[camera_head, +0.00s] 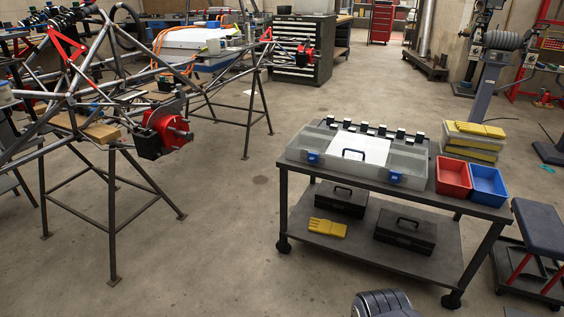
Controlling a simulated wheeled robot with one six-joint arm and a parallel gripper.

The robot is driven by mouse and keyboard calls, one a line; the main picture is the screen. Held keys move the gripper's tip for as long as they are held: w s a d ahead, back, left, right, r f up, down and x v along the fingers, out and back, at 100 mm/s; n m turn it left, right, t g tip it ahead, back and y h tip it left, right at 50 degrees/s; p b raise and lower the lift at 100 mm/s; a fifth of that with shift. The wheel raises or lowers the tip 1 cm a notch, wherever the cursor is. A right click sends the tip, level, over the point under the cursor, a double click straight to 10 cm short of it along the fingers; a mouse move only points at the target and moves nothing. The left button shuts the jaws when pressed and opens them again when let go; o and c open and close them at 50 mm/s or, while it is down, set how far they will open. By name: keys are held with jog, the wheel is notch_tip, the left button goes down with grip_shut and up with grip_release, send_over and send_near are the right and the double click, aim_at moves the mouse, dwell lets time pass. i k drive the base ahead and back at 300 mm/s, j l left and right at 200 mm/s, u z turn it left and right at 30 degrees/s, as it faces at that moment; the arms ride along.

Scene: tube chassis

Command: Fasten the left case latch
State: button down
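A flat grey case (408,160) lies on the top of a dark wheeled cart in the camera_head view. It has a white panel on top and a dark handle (354,154) at its front. The left latch (313,158) is a small blue piece on the front face, left of the handle. A matching blue right latch (395,177) sits right of the handle. The latches are too small to tell whether they are fastened. My gripper is not in view, and nothing touches the case front.
The cart (430,197) also carries a red bin (453,178), a blue bin (488,185) and yellow gloves (480,130) on stacked cases. A tube chassis on stands (113,215) is at left. A dark ribbed object (385,304) shows at the bottom edge. Floor left of the cart is clear.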

aim_at(313, 157)
jog(key=i+l+z, duration=0.1)
jog(key=i+l, duration=0.2)
jog(key=i, duration=0.2)
jog(key=i+l+z, duration=0.1)
jog(key=i, duration=0.45)
jog(key=l, duration=0.15)
